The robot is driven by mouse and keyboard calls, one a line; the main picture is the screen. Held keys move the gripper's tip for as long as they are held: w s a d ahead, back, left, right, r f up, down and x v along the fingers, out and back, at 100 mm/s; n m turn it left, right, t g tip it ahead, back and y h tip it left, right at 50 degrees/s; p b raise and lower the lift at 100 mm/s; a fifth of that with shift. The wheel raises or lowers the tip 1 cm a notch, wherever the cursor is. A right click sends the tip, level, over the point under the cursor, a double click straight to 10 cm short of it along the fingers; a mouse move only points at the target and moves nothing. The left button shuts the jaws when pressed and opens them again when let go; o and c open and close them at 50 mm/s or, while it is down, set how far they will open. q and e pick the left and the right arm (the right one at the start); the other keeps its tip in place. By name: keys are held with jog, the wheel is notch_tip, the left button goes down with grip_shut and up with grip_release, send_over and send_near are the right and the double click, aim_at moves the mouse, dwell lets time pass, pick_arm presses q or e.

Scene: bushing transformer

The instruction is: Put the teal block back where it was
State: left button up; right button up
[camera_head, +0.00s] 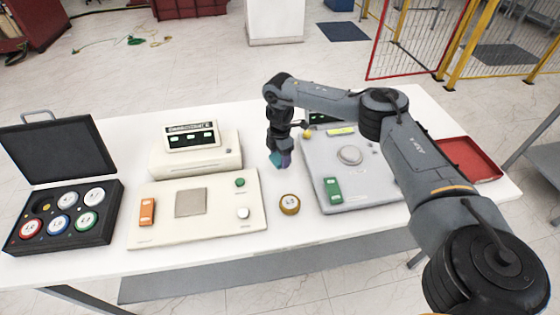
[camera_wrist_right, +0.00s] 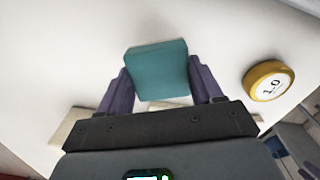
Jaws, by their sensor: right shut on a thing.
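The teal block (camera_wrist_right: 158,72) sits between the two purple fingers of my right gripper (camera_wrist_right: 160,88) in the wrist view. The gripper is shut on it. In the head view the right gripper (camera_head: 281,160) hangs over the white table, between the cream device and the grey device, and a teal patch of the block (camera_head: 276,158) shows at its tip. I cannot tell whether the block touches the table. My left gripper is not in view.
A round gold weight (camera_head: 289,204) stands just in front, also in the wrist view (camera_wrist_right: 268,81). The cream device (camera_head: 215,225) is at left, the grey device (camera_head: 370,190) at right. An open black case (camera_head: 88,235) holds several weights. A red tray (camera_head: 470,160) lies far right.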

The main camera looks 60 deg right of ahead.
notch_tip(320, 180, down, 2)
jog(key=shift+f, duration=0.3)
jog(key=shift+f, duration=0.15)
jog(key=o, duration=0.9)
jog(key=shift+o, duration=0.2)
